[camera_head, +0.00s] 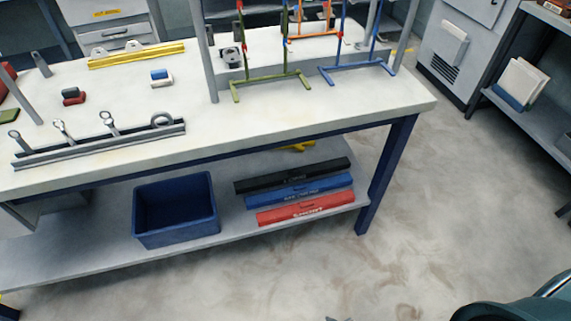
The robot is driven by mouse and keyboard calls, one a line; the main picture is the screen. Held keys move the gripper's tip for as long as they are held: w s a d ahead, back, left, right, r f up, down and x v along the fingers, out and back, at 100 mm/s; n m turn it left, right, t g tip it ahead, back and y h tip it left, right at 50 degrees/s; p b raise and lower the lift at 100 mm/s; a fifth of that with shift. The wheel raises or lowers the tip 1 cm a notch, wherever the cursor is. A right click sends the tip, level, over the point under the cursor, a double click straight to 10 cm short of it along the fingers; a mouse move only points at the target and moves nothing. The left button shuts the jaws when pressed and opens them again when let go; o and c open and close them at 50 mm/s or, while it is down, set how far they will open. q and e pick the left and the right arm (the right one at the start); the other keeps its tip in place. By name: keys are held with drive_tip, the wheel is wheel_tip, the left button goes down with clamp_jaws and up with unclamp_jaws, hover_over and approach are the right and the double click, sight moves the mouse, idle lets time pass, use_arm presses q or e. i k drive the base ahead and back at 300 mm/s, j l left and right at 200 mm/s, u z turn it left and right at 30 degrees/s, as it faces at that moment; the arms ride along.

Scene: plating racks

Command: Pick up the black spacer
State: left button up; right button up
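No object is clearly identifiable as the black spacer. Dark candidates are a small black-and-red block (73,97) on the left of the white workbench (330,105), and a small black piece (231,57) by the rack feet at the back. A long black case (292,175) lies on the lower shelf behind a blue case (298,191) and a red case (305,208). Neither gripper can be made out. A tiny grey tip at the bottom edge is too cut off to identify.
Green (270,78) and blue (357,66) racks stand at the back of the bench. A grey rail with wrenches (100,143) lies along its front left. A blue-and-white block (161,79) sits mid-bench. A blue bin (176,235) is on the lower shelf.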

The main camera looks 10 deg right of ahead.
sight(256, 183)
drive_tip(key=i+l, duration=0.1)
drive_tip(key=l, duration=0.75)
drive_tip(key=i+l+u, duration=0.1)
drive_tip(key=l, duration=0.75)
drive_tip(key=i+l, duration=0.1)
drive_tip(key=l, duration=0.75)
